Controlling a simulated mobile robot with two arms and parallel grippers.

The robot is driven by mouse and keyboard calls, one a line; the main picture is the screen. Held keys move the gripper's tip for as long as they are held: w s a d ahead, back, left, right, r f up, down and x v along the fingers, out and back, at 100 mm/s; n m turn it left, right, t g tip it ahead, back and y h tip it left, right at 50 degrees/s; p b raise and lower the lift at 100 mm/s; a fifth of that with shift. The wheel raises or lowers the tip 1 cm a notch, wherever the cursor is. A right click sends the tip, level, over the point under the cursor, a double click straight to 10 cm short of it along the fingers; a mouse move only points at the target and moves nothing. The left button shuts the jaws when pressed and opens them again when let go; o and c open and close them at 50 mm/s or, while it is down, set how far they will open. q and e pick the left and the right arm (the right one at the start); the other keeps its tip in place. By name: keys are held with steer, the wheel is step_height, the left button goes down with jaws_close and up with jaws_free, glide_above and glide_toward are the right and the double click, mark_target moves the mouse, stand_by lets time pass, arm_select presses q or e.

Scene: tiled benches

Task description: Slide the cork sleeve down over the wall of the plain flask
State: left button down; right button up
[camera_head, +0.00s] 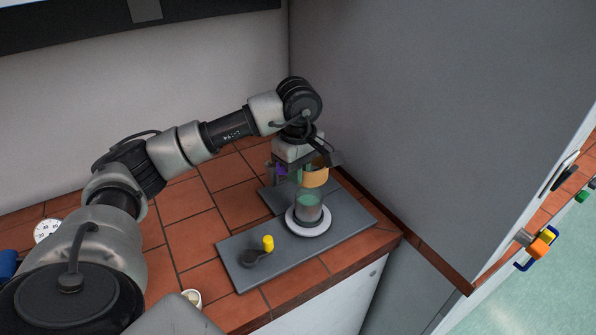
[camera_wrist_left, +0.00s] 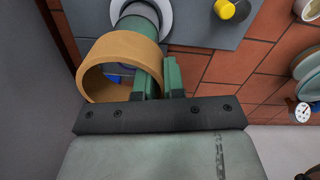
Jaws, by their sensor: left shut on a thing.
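The cork sleeve (camera_head: 316,177) is an orange-tan open ring. My left gripper (camera_head: 304,166) is shut on its wall above the bench. In the left wrist view, the green fingers (camera_wrist_left: 159,78) grip the right side of the sleeve (camera_wrist_left: 112,50), and its opening shows. The flask (camera_head: 309,209), with greenish contents, stands upright on a white round base (camera_head: 291,218). In the head view it is just below the sleeve. In the wrist view the flask (camera_wrist_left: 137,14) is beyond the sleeve's upper edge and partly hidden by it. My right gripper is not in view.
A dark grey board (camera_head: 235,244) lies under the base. A purple item (camera_head: 281,170) is behind the flask. A grey wall (camera_head: 400,130) stands close on the right.

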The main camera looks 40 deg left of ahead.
arm_select(q)
steer(key=shift+f+b, duration=1.55)
steer(key=shift+f, duration=0.4)
steer(key=c, duration=1.1)
jaws_free()
steer(key=shift+s, duration=0.15)
steer(key=shift+c, duration=0.2)
step_height(320, 180, up, 10)
steer(key=shift+f+b, duration=0.1)
steer(key=shift+b, duration=0.2)
steer(key=shift+r, duration=0.7)
